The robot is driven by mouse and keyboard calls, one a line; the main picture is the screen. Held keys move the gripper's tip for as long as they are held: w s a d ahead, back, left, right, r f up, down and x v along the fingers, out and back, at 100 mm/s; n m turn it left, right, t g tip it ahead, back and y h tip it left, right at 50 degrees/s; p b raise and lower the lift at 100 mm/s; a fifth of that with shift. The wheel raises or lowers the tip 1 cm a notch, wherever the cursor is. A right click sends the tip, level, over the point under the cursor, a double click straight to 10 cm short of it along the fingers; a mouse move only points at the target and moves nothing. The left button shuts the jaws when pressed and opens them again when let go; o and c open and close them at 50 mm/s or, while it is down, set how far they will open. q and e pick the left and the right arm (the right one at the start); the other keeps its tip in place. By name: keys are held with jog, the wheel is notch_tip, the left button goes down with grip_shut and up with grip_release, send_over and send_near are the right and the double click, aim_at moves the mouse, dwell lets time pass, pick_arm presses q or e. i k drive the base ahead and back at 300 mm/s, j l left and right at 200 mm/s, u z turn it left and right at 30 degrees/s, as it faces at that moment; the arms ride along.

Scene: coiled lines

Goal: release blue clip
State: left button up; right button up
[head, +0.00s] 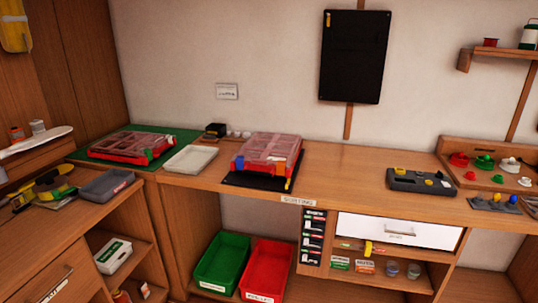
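A red case with a clear lid (268,148) lies on a black mat (233,179) on the bench, near the middle of the view. The blue clip (240,163) is on the left part of the case's front side. An orange clip (279,169) is on the same side, further right. The blue clip looks to be against the case; its exact catch position is too small to tell. Neither of my grippers is in view.
A second red case (120,146) lies on a green mat (186,136) at the left. A pale tray (191,160) stands between the cases. A grey control box (422,181) is to the right, with free bench between. Green (222,262) and red (267,270) bins stand below.

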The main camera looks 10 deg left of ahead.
aim_at(240, 159)
jog(key=i+j+z, duration=0.45)
jog(key=i+j, duration=0.9)
